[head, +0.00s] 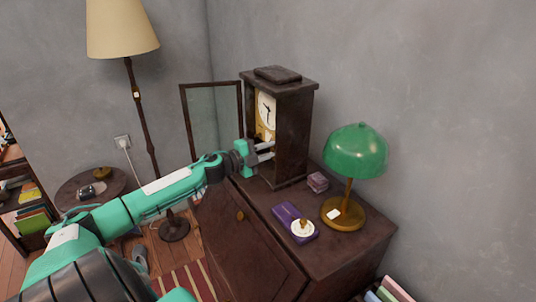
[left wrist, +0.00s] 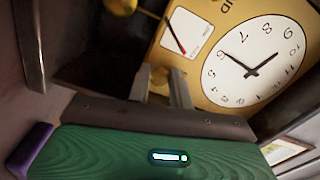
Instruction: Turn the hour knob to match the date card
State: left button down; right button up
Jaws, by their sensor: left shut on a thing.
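The dark wooden clock (head: 293,135) stands on the cabinet with its glazed door (head: 200,120) swung open to the left. Its white dial (head: 266,108) has black hands and shows tilted in the left wrist view (left wrist: 253,62). Beside that dial, on the gold face plate, is a small white panel (left wrist: 186,30) with a red pointer. My left gripper (head: 268,152) reaches into the clock front. In the left wrist view its fingers (left wrist: 160,88) are shut on a small brass knob (left wrist: 160,74) below the dial's edge. I cannot identify a date card. My right gripper is not in view.
On the cabinet top (head: 345,240) are a green lamp (head: 355,152), a purple box (head: 290,219) with a white disc (head: 303,230), and a small stacked item (head: 318,182). A floor lamp (head: 123,30) and round side table (head: 75,192) stand left.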

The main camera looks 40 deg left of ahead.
pick_arm(q)
jog(key=m+b, duration=0.1)
jog(key=m, duration=0.1)
jog(key=shift+m, duration=0.3)
dwell(0.5)
jog(key=c, duration=1.5)
grip_release()
jog(key=shift+c, duration=0.2)
jog(key=b+v, duration=0.2)
jog(key=v, duration=1.2)
